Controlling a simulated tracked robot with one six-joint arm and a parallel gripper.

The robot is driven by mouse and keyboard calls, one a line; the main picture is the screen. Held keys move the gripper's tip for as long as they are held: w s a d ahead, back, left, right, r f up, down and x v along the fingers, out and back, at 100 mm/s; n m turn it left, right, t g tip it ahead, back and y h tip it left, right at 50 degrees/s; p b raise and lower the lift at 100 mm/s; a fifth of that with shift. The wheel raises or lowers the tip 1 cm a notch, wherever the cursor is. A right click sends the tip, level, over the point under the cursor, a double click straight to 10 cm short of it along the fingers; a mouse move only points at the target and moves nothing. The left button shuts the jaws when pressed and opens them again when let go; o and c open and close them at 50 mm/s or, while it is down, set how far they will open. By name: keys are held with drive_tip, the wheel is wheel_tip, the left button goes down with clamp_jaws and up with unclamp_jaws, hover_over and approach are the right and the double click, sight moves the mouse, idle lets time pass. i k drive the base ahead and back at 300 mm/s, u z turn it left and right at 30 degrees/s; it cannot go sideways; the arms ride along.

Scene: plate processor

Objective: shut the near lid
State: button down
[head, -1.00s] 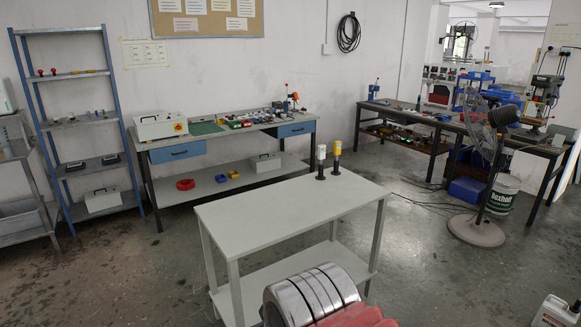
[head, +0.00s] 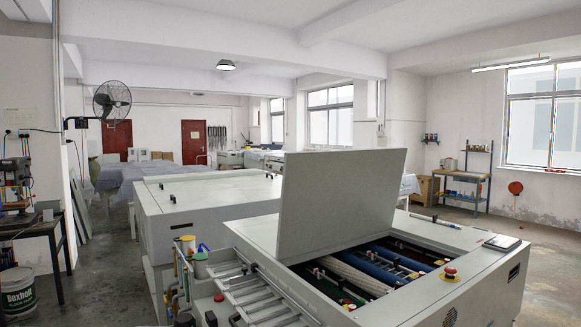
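The near lid (head: 340,208) is a pale grey panel standing raised, tilted a little back, on the nearer plate processor (head: 480,270). Below it the machine's bay is open and shows rollers (head: 365,270), blue and white, with dark bars. A second, farther machine (head: 200,205) stands behind to the left with its top covers down. My gripper is not in view.
A red stop button (head: 450,271) and a dark tablet-like item (head: 502,242) sit on the near machine's top. Bottles (head: 195,255) and a slatted feed rack (head: 265,295) are at its left. Grey floor (head: 100,270) is clear at left.

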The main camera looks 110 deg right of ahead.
sight(329, 198)
drive_tip(key=z, duration=3.15)
drive_tip(key=i, duration=1.95)
